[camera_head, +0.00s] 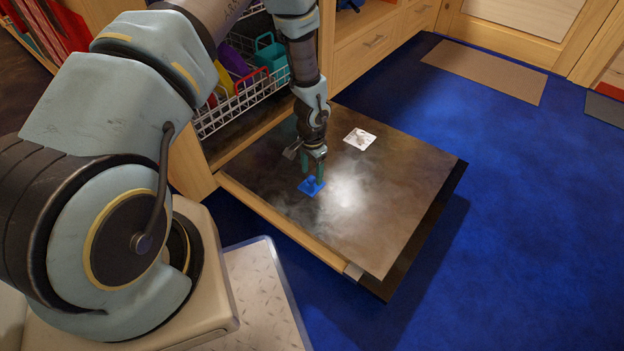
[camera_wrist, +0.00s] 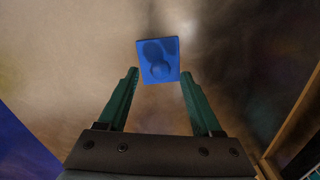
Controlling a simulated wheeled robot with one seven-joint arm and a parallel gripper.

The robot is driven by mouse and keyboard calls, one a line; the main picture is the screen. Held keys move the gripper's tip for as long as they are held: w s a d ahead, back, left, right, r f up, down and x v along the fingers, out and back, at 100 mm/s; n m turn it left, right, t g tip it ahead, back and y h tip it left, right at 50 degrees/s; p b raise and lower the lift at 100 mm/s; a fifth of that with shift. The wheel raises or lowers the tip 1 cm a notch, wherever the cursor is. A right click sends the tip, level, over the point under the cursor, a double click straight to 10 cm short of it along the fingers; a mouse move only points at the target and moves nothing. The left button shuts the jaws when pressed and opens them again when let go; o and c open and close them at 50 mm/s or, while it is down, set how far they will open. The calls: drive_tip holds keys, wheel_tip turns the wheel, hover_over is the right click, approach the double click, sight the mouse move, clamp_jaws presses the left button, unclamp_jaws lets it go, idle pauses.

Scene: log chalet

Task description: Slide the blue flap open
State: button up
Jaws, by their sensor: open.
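The blue flap (camera_head: 311,187) is a small square with a rounded knob on it. It lies on the inner face of a lowered dishwasher door (camera_head: 395,205). In the wrist view the flap (camera_wrist: 150,76) sits near the middle, between and just beyond the fingertips. My gripper (camera_head: 314,166) points down over the flap, with green fingers. In the wrist view my gripper (camera_wrist: 158,74) is open, with one finger on each side of the flap. I cannot tell whether either finger touches it.
A wire rack (camera_head: 240,105) with colourful cups and dishes stands inside the machine behind my arm. A pale square plate (camera_head: 359,139) lies on the door to the right of my gripper. Blue carpet (camera_head: 510,200) is clear on the right, with a tan mat (camera_head: 485,70) beyond.

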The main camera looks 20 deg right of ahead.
drive_tip(key=shift+f, duration=1.15)
clamp_jaws()
idle(0.6)
